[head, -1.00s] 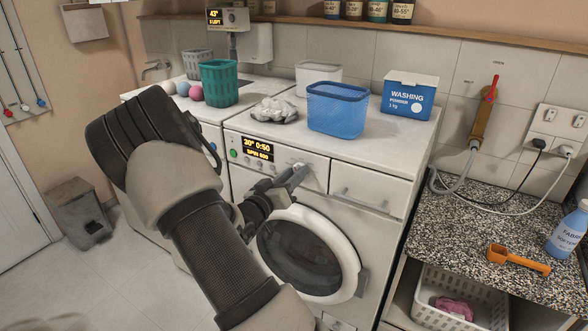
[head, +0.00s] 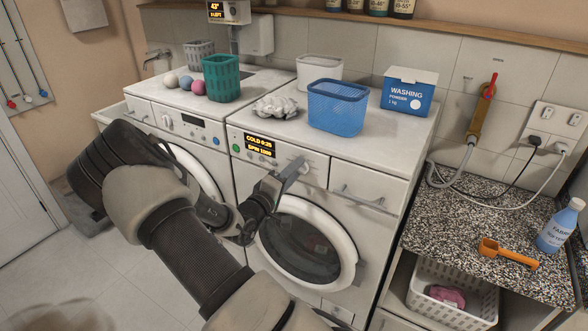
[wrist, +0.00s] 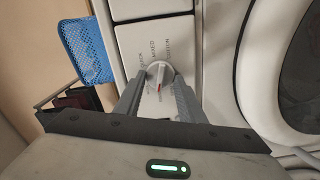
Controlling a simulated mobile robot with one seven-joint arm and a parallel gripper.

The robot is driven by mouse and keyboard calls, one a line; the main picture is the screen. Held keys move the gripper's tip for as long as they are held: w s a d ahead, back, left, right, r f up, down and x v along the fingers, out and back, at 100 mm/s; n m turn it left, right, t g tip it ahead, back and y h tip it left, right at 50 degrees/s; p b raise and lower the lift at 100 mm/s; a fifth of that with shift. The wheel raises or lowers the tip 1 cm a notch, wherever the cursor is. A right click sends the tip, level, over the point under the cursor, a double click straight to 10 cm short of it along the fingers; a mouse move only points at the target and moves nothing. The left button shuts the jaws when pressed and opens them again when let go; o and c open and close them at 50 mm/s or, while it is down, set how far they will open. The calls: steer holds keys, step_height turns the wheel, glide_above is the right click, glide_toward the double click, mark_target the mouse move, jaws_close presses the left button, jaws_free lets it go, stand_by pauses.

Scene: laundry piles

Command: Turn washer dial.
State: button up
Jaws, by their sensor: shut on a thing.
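The white front-loading washer (head: 340,200) stands in the middle of the head view, its round door shut. Its lit display (head: 260,144) reads "COLD 0:25" with a spin line below. My gripper (head: 292,172) reaches the control panel just right of the display. In the wrist view, the round pale dial (wrist: 159,74) with a red pointer mark sits between the two fingers of my gripper (wrist: 158,88). The fingers are closed on it from both sides. Printed words, among them "MIXED", surround the dial. In the head view my fingers hide the dial.
A blue basket (head: 338,108), a washing powder box (head: 410,91) and a crumpled grey cloth (head: 276,107) sit on top. A second machine (head: 180,125) stands to the left. A speckled counter (head: 470,210) with an orange scoop (head: 508,254) is at right. Floor at lower left is clear.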

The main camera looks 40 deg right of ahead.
steer(key=shift+n, duration=0.6)
steer(key=o, duration=1)
steer(key=v, duration=1.7)
steer(key=shift+a+b, duration=0.25)
steer(key=shift+b, duration=0.2)
steer(key=shift+s, duration=0.1)
